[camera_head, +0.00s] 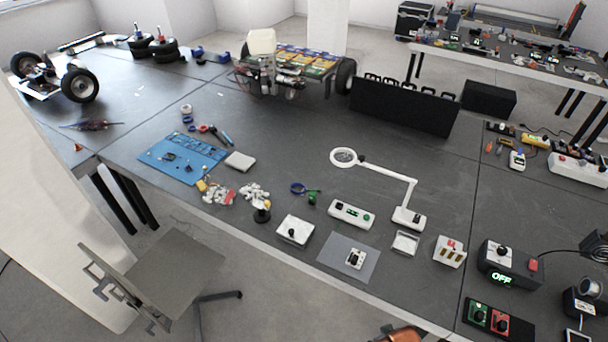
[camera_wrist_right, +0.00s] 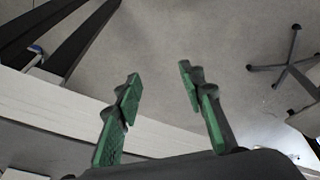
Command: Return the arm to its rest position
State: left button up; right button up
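My right gripper (camera_wrist_right: 160,76) shows in the right wrist view. Its two green-padded fingers are spread apart, with nothing between them. It hangs over the pale floor, near the light edge of a bench or table that shows on the left of that view. Neither of my grippers can be made out in the head view, and my left gripper shows in no view.
A long dark workbench (camera_head: 290,140) carries a wheeled chassis (camera_head: 280,70), a blue mat (camera_head: 180,157), a white magnifier lamp (camera_head: 385,172) and several control boxes. The bench between mat and lamp has clear patches. Floor (camera_wrist_right: 225,35) surrounds the right gripper.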

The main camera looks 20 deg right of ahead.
jog(key=s+a+f+g+b, duration=0.1)
jog(key=s+f, duration=0.2)
jog(key=f, duration=1)
jog(key=s+f, duration=0.4)
jog(key=f, duration=0.9)
jog(key=s+f+n+g, duration=0.1)
jog(key=s+f, duration=1.1)
jog(key=s, duration=0.4)
jog(key=shift+f+y+b, duration=0.3)
jog(key=shift+f+b, duration=0.05)
jog(key=shift+b, duration=0.05)
